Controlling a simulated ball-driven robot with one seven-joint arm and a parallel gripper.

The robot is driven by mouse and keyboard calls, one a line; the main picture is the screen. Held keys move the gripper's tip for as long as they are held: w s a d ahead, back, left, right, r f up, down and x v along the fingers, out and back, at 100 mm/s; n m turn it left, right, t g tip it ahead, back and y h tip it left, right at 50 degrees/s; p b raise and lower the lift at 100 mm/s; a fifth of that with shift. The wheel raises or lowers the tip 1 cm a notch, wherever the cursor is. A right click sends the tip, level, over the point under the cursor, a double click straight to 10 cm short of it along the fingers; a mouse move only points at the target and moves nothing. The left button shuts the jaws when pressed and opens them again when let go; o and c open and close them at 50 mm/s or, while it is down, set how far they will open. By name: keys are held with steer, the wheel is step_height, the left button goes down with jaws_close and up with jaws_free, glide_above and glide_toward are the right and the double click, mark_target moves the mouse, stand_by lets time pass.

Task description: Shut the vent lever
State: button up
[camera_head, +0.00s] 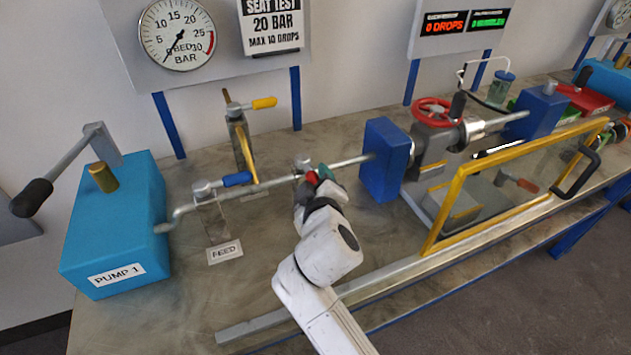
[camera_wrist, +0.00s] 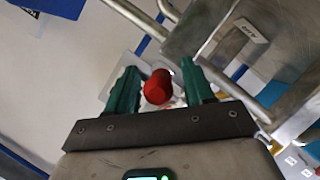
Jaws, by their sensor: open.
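A red-handled lever (camera_head: 311,179) stands on the pipe in the middle of the bench, and I take it for the vent lever. My gripper (camera_head: 319,175) is at it and partly covers it in the head view. In the wrist view the round red handle end (camera_wrist: 158,87) shows between the two green fingers of my gripper (camera_wrist: 160,90). The fingers are open, with a gap visible on both sides of the handle. The lever's body and exact angle are mostly hidden.
A blue-handled feed valve (camera_head: 237,179) and a yellow-handled valve (camera_head: 264,103) stand left of my gripper. A blue block (camera_head: 386,160) is close on the right, with a yellow-framed clear guard (camera_head: 510,185) beyond. A rail (camera_head: 350,292) runs along the bench's front.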

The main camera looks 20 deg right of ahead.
steer(key=shift+c, duration=0.3)
jaws_close()
